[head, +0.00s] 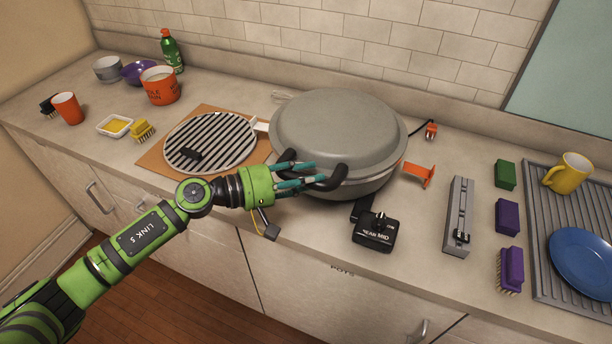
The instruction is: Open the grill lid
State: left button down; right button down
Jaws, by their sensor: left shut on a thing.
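The grill (350,186) is a round grey appliance on the counter against the tiled wall. Its domed grey lid (340,122) sits down on the base, closed as far as I can see. A black curved handle (331,183) sticks out at the lid's front left. My left gripper (311,174), with teal fingers, reaches in from the left and is shut on the handle. The fingers partly hide the handle and the rim behind it. My right gripper is not in view.
A round ribbed grill plate (211,138) lies on a brown board left of the grill. A black control box (375,232) sits in front of the grill. A grey metal bar (459,215), sponges and a drying mat (544,274) are to the right. The wall stands close behind.

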pick_arm(q)
jog(key=w+d+r, duration=0.1)
jog(key=w+r, duration=0.3)
jog(key=r, duration=0.7)
jog(key=w+d+r, duration=0.2)
jog(key=w+r, duration=0.3)
jog(key=r, duration=0.6)
jog(key=shift+w+r, duration=0.15)
jog(key=shift+r, duration=0.2)
